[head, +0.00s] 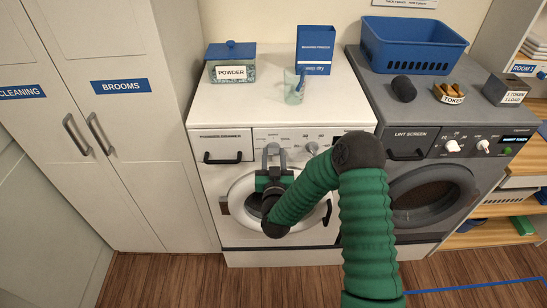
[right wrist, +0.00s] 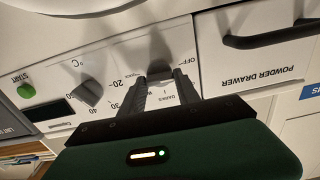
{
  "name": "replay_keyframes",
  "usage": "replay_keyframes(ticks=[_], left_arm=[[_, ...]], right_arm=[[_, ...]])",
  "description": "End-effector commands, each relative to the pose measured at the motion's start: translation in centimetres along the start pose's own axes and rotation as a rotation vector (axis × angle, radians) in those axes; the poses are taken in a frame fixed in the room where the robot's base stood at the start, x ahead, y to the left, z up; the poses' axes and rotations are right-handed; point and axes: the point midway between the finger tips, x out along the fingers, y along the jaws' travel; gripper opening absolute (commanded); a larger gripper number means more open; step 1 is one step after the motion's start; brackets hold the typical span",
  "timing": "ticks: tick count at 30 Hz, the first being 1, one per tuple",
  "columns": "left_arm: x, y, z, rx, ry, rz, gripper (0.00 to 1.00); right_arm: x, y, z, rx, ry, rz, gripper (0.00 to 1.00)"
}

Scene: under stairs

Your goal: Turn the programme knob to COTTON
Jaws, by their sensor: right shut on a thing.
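The white washing machine (head: 335,115) stands in the middle of the head view, with its control panel on the front. My right gripper (head: 273,151) is at the left part of that panel, above the round door. In the right wrist view my right gripper (right wrist: 160,78) is shut on the grey programme knob (right wrist: 159,70). The label OFF shows beside the knob, and DARKS is partly readable between the fingers. The other dial labels are hidden, and I cannot tell where the knob points. My left gripper is not in view.
A second grey knob, for temperature (right wrist: 88,92), sits beside the gripped one, with a green START button (right wrist: 26,91) further along. The powder drawer (head: 222,147) is on the other side. A grey dryer (head: 430,115) stands right; a cup (head: 294,92) is on the washer top.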

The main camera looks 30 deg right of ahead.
Motion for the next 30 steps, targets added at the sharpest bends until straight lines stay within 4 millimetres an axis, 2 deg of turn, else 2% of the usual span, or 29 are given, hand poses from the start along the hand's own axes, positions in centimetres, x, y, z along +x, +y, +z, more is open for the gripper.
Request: replay_keyframes(ticks=[1, 18, 30], left_arm=[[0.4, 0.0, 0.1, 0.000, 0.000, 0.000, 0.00], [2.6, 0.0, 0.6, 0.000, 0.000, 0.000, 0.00], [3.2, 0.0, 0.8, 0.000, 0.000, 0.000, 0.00]], right_arm=[[0.0, 0.0, 0.5, 0.036, -0.007, -0.001, 0.00], [-0.1, -0.1, 0.6, 0.511, -0.009, 0.000, 0.00], [-0.1, -0.1, 0.5, 0.661, -0.011, 0.001, 0.00]])
